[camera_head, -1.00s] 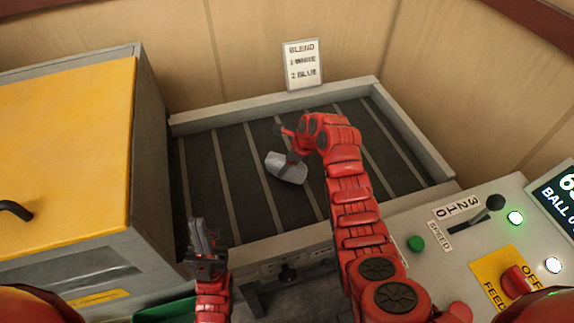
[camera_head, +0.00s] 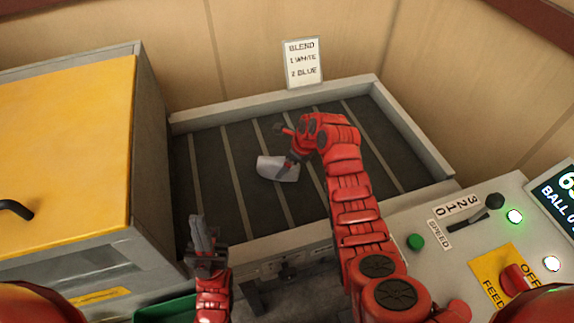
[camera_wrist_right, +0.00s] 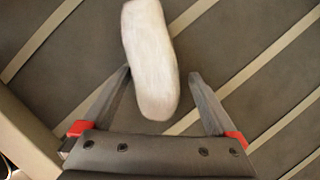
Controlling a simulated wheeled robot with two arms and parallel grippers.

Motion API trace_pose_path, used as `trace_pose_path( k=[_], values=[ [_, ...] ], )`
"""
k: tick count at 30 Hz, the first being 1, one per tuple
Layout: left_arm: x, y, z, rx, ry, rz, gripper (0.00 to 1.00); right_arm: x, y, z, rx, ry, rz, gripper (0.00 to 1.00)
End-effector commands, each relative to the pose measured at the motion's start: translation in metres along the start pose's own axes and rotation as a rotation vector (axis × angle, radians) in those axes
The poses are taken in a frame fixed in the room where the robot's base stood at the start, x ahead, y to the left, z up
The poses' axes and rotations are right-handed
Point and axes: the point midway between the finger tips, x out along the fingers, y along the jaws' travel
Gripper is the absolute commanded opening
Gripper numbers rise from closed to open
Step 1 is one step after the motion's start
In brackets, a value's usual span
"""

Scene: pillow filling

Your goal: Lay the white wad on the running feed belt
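The white wad (camera_head: 271,168) appears to lie on the dark feed belt (camera_head: 212,178), left of centre. In the right wrist view the wad (camera_wrist_right: 151,58) is a pale, slightly blurred oblong reaching in from the top edge. My right gripper (camera_head: 289,163) is at the wad's right end in the head view. In the right wrist view its fingers (camera_wrist_right: 160,72) are spread on either side of the wad, with a gap at the right finger. My left gripper (camera_head: 202,232) points up in front of the belt, holding nothing visible; its finger gap is unclear.
A low grey rim (camera_head: 408,130) frames the belt. A yellow-lidded box (camera_head: 65,150) stands at left. A control panel (camera_head: 455,260) with a speed lever and feed switch is at right. A blend sign (camera_head: 302,64) reads one white, two blue.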

Motion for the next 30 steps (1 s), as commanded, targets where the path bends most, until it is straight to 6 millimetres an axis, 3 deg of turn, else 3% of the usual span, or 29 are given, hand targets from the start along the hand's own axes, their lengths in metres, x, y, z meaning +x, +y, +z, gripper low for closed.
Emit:
trace_pose_path(
  k=[2, 3, 9, 18, 30],
  values=[
    [-0.002, 0.000, 0.000, 0.000, 0.000, 0.000, 0.00, -0.010, -0.002, 0.004, -0.001, -0.004, -0.006, 0.93],
    [0.013, -0.001, -0.002, 0.000, -0.001, 0.000, 0.00, -0.022, -0.001, 0.006, 0.000, -0.003, -0.005, 0.93],
    [0.057, -0.003, -0.010, 0.000, 0.000, 0.000, 0.00, -0.062, 0.000, 0.006, 0.001, 0.001, -0.002, 0.93],
    [0.105, -0.005, -0.018, 0.000, 0.000, 0.000, 0.00, -0.113, -0.001, 0.005, 0.001, -0.002, -0.005, 0.93],
    [0.117, -0.006, -0.020, 0.000, 0.000, 0.000, 0.00, -0.126, 0.000, 0.002, 0.000, -0.001, -0.002, 0.93]
  ],
)
